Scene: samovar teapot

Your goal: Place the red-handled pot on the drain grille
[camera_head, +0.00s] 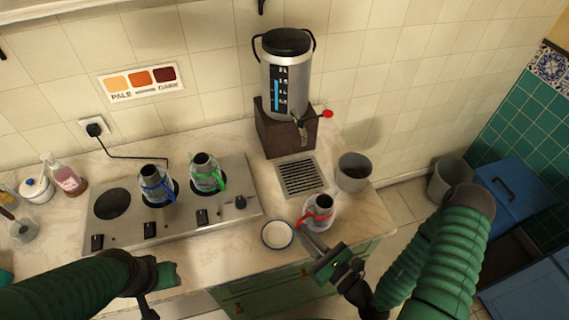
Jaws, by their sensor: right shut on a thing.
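The red-handled pot (319,212) is a small metal pot with a dark open top and a red handle. It is near the counter's front edge, upright or nearly so; I cannot tell whether it touches the counter. My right gripper (313,238) is shut on the red-handled pot from the front. The drain grille (301,177) is a bare slotted metal plate, behind and slightly left of the pot, below the samovar (287,85) and its red-tipped tap. My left gripper (160,285) is at the lower left, in front of the stove, apart from the pots; its fingers are not clear.
A white saucer (277,235) lies just left of the red-handled pot. A grey cup (353,172) stands right of the grille. A blue-handled pot (157,184) and a green-handled pot (206,172) stand on the stove (120,225).

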